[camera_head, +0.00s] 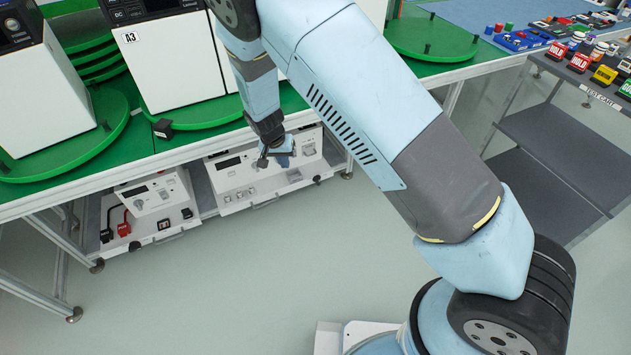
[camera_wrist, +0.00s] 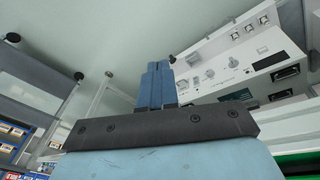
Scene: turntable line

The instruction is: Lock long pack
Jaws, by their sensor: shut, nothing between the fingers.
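The long pack (camera_head: 232,178) is a wide white unit with a dark display, knobs and sockets on its front panel. It sits low under the green-topped bench in the head view. My gripper (camera_head: 285,151) is in front of its panel, partly covering the middle. In the wrist view, the two blue fingers of my gripper (camera_wrist: 157,66) are together with nothing between them. A white panel (camera_wrist: 222,58) with knobs, square sockets and a display lies to their right, tilted in the picture. I cannot tell whether the fingertips touch it.
A shorter white pack (camera_head: 150,193) with red and black plugs sits left of the long one. White cabinets stand on green turntables (camera_head: 60,150) above. A dark cart (camera_head: 560,140) is at the right. The grey floor (camera_head: 230,280) in front is clear.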

